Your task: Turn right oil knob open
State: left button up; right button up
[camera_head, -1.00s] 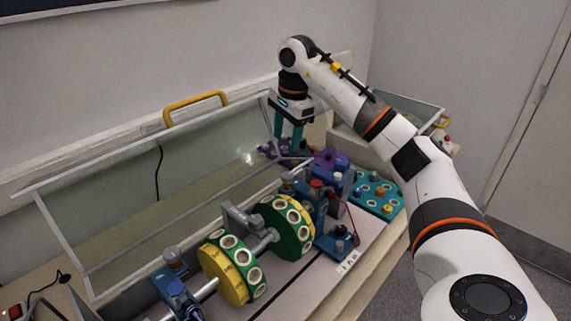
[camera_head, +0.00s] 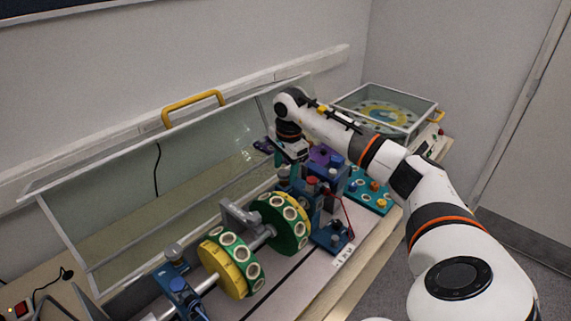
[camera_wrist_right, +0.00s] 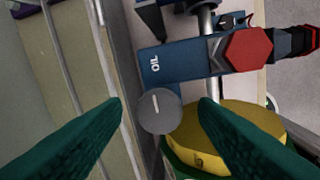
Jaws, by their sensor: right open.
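The right oil knob (camera_wrist_right: 158,110) is a round grey cap with a white line. In the right wrist view it sits at the end of a blue block (camera_wrist_right: 180,66) marked OIL. My right gripper (camera_wrist_right: 161,108) is open, with one teal finger on each side of the knob and a visible gap to both. In the head view my right gripper's body (camera_head: 290,148) is above the far blue bearing stand; its fingertips are mostly hidden there. Another grey knob (camera_head: 173,251) tops the near blue stand. My left gripper is not in view.
Green and yellow discs (camera_head: 283,222) sit on a shaft close to the gripper. A red hexagonal cap (camera_wrist_right: 248,50) is beside the OIL block. The raised clear cover (camera_head: 110,205) stands behind. A teal board with knobs (camera_head: 372,190) is at the right.

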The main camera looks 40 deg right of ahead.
jog(key=shift+c, duration=0.5)
jog(key=c, duration=0.9)
jog(key=shift+o, duration=0.2)
jog(key=shift+m, duration=0.3)
jog(key=m, duration=0.3)
jog(key=shift+m, duration=0.3)
jog(key=m, duration=0.4)
jog(key=shift+a+m+h, duration=0.15)
jog(key=shift+m+h, duration=0.15)
jog(key=shift+h, duration=0.1)
jog(key=m, duration=0.4)
jog(key=shift+a+g, duration=0.1)
jog(key=shift+g, duration=0.3)
jog(key=m, duration=0.5)
jog(key=shift+w+p, duration=0.1)
jog(key=shift+p, duration=0.2)
jog(key=shift+g, duration=0.3)
